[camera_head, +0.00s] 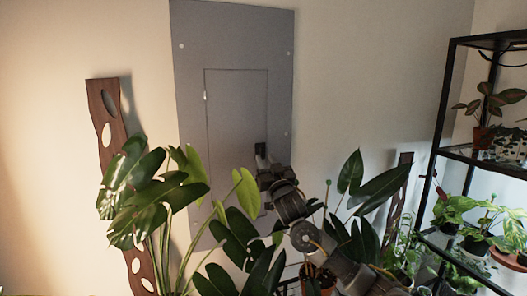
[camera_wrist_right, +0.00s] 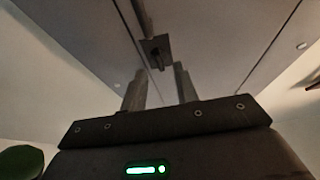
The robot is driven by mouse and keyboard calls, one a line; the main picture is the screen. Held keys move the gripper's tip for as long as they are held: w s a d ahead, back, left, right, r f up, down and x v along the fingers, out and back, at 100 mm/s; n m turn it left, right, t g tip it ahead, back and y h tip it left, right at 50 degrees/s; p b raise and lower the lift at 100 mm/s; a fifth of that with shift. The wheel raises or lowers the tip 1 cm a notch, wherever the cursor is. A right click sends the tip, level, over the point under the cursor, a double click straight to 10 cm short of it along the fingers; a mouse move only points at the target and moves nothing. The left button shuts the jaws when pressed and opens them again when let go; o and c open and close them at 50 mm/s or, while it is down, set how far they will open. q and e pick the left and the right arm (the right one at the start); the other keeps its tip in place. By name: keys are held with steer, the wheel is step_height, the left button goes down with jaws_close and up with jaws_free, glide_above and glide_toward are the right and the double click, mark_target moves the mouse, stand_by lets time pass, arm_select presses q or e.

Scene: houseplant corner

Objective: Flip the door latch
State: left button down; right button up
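The grey wall panel (camera_head: 232,40) has a narrow inner door (camera_head: 232,110) outlined by a thin seam. In the right wrist view, the latch (camera_wrist_right: 156,52) is a small dark square plate with a short lever, set at the door's seam. My right gripper (camera_wrist_right: 160,86) is open and empty. Its two fingers are apart and point toward the latch, which shows just past and between the fingertips. I cannot tell whether they touch it. My left gripper is not in view.
Large leafy plants (camera_head: 150,195) stand in front of the panel, low and left. More dark leaves (camera_head: 375,185) are close to my right arm. A black shelf (camera_head: 447,120) with potted plants is at the right. A wooden strip with holes (camera_head: 103,95) is left of the panel.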

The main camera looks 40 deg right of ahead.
mark_target(261, 152)
steer(key=shift+p+x, duration=0.35)
steer(key=shift+x, duration=1.05)
steer(key=shift+c, duration=0.3)
jaws_close()
